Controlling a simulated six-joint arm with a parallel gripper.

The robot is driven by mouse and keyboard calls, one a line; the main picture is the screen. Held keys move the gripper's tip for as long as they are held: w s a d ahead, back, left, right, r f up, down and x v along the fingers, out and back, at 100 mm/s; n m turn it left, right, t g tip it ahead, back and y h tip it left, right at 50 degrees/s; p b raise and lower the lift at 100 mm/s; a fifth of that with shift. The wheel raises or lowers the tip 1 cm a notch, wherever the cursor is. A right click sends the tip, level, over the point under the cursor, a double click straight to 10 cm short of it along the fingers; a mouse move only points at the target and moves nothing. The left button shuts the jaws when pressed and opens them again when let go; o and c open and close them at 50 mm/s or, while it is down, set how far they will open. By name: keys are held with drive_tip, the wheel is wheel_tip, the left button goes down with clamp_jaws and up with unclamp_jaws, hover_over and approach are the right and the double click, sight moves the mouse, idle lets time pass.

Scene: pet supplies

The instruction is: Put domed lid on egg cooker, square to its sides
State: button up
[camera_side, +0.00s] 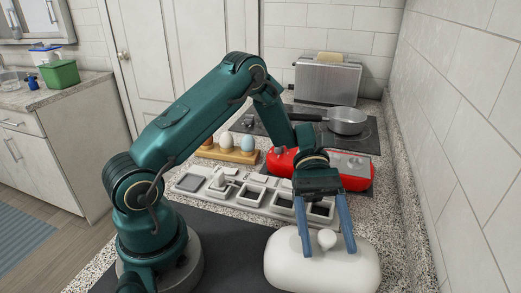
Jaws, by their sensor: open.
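The white domed lid (290,270) lies at the front right, dome up, with a small round knob (326,239) on top. My gripper (329,250) points down over it, open, with one blue finger on each side of the knob. From this view I cannot tell whether either finger touches the knob or the dome. A low red appliance, which looks like the egg cooker (281,163), stands behind my gripper. My wrist hides its middle, and its top is hard to make out.
A grey tray with several square compartments (245,207) lies between the lid and the red appliance. An egg holder (227,155) with eggs stands behind it. A pot (347,122) on a dark hob and a toaster (327,80) are at the back. A tiled wall closes the right side.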

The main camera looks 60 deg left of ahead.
clamp_jaws()
idle(1.4)
